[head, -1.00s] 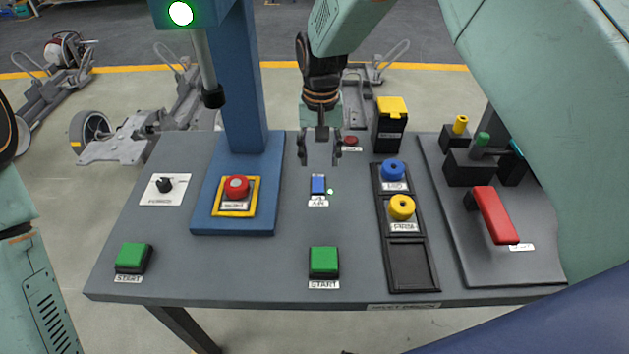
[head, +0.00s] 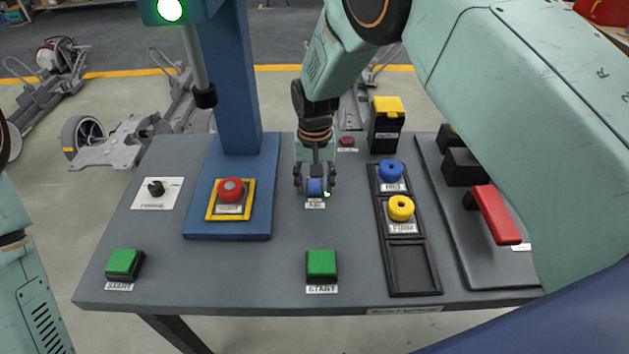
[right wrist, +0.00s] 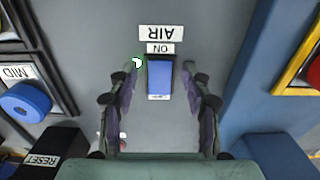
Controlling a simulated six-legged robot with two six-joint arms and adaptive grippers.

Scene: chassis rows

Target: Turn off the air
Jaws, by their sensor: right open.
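The air switch (head: 314,187) is a small blue rocker on the grey panel, with an AIR label below it in the head view. In the right wrist view the blue switch (right wrist: 160,80) shows between my fingers, with the ON and AIR labels upside down above it. A small green light beside it is lit. My right gripper (head: 315,189) is open over the switch, one finger on either side. In the right wrist view both fingers of the gripper (right wrist: 161,72) stand apart from the switch. My left gripper is out of view.
A green START button (head: 321,263) sits in front of the switch. A red button (head: 231,189) on a blue base stands to the left. Blue (head: 391,171) and yellow (head: 401,208) knobs and a red lever (head: 496,214) are to the right.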

